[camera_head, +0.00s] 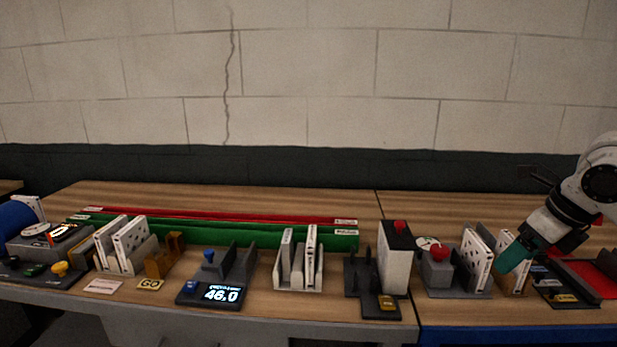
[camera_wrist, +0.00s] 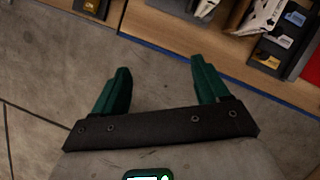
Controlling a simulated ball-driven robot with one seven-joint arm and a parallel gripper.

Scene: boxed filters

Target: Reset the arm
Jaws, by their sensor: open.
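My gripper (camera_head: 512,256) shows at the right in the head view, at the end of my white and black arm. Its teal fingers point down and to the left, near the front edge of the bench at its right part. In the wrist view my gripper (camera_wrist: 160,83) has two green fingers spread wide apart. Nothing is between them, only grey floor beyond. The bench edge lies past the fingertips in that view.
The wooden bench (camera_head: 390,300) holds white boxed filters (camera_head: 478,262) in racks, a scale display (camera_head: 221,294) reading 46.0, a tall white box (camera_head: 395,262), and green (camera_head: 200,230) and red (camera_head: 220,217) long strips. A red tray (camera_head: 590,278) sits at far right.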

